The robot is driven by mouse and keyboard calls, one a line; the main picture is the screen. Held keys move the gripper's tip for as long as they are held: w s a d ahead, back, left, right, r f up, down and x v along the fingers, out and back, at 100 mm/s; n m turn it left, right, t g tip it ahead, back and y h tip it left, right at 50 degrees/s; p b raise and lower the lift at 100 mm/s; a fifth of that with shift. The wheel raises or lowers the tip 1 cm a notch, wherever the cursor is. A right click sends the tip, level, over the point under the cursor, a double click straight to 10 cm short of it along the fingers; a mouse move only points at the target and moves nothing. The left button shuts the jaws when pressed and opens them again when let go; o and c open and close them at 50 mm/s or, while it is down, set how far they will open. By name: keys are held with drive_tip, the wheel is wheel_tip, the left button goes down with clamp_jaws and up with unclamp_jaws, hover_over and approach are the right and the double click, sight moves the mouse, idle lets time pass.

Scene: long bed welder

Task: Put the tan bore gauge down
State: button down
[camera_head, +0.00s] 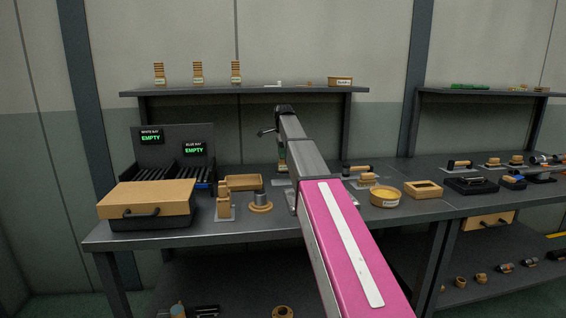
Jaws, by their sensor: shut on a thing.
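My arm reaches from the lower right over the middle of the workbench (150,237). My gripper (281,152) hangs at its far end, small and partly hidden behind the arm. It is shut on a small tan thing (282,167), which fits the tan bore gauge, just above the bench's back part. A pale plate (281,182) lies below it. I cannot tell whether the gauge touches the plate.
A tan-lidded box (147,198), tan tray (243,182), tan block on a plate (224,203) and round flanged part (261,202) stand left of my arm. A round tan bowl (385,197) and square tray (423,189) stand right. A shelf (250,91) runs behind.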

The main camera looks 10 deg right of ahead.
sight(283, 163)
drive_tip(key=shift+f, duration=1.9)
drive_tip(key=shift+f, duration=0.1)
drive_tip(key=c, duration=0.9)
unclamp_jaws()
wheel_tip(283, 163, up, 12)
drive_tip(key=shift+f, duration=0.25)
drive_tip(key=shift+r, duration=0.35)
drive_tip(key=shift+s, duration=0.1)
